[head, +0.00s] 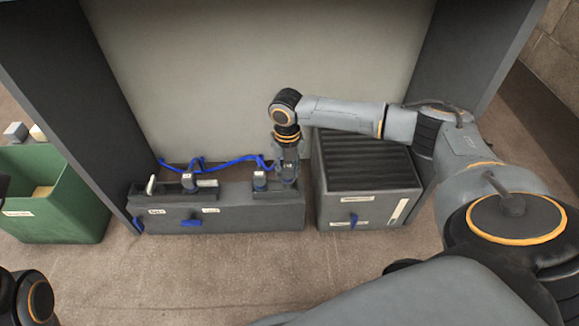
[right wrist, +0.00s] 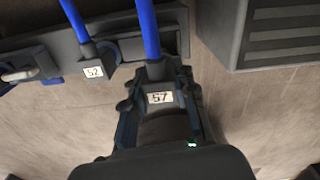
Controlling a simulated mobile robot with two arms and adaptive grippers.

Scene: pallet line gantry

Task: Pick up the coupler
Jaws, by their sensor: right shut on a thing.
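My right gripper (head: 289,176) points down at the right end of the low grey block (head: 225,219). It is shut on a dark coupler (right wrist: 160,97) labelled 57, with a blue hose running up from it in the right wrist view. The fingers lie on both sides of this coupler. I cannot tell whether the coupler is seated or lifted clear. A second coupler (right wrist: 93,72), labelled 52, stands just left of it, and shows in the head view too (head: 259,181). Another coupler (head: 189,181) stands further left on the block. My left gripper is not in view.
A grey box with a ribbed top (head: 365,163) stands close to the right of the block. A white lever (head: 151,185) is at the block's left end. A green bin (head: 60,196) stands at the left beyond a dark upright panel (head: 70,100). The floor in front is clear.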

